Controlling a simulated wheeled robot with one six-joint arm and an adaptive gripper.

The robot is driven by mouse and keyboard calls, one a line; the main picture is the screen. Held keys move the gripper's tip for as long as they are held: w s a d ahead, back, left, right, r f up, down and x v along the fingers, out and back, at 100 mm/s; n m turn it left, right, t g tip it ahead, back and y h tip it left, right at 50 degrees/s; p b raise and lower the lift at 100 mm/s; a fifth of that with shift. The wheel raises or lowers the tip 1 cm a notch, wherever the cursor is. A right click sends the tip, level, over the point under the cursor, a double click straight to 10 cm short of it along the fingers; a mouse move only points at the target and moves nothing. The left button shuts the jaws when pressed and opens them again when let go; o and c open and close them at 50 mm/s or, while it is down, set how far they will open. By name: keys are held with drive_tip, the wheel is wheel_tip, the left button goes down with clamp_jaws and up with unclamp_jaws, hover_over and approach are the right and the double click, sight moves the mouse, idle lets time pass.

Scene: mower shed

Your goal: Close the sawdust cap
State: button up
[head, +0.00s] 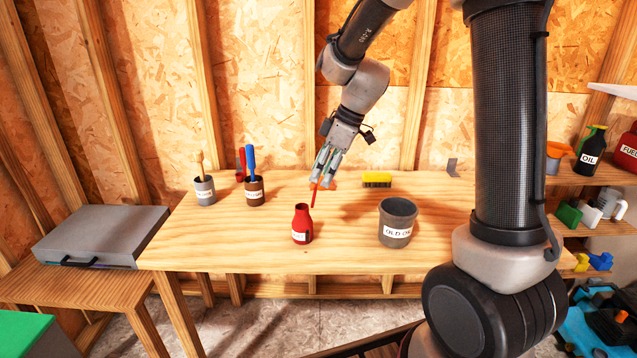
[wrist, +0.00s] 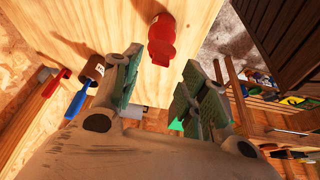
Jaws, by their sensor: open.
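No label that I can read says sawdust, so I cannot tell which thing has the sawdust cap. A red bottle (head: 302,224) with a narrow neck and a white label stands upright near the front of the bench; no separate cap can be made out on it. It also shows in the wrist view (wrist: 162,42), beyond the fingertips. My gripper (head: 325,180) is open and points down over the bench, behind the bottle and apart from it. Its two green-padded fingers (wrist: 158,80) have nothing between them. A thin red strip (head: 314,194) shows just below the fingertips; I cannot tell what it is.
On the bench (head: 210,250) stand a grey pot (head: 204,192), a brown pot (head: 255,196) with coloured handles, a yellow brush (head: 377,181) and a grey OLD OIL bucket (head: 397,218). A flat grey box (head: 100,228) lies left. Shelves (head: 575,180) with containers stand right. The bench around the bottle is clear.

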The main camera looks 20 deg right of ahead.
sight(316, 186)
drive_tip(key=shift+x, duration=1.9)
drive_tip(key=shift+c, duration=0.2)
clamp_jaws()
drive_tip(key=shift+a, duration=0.1)
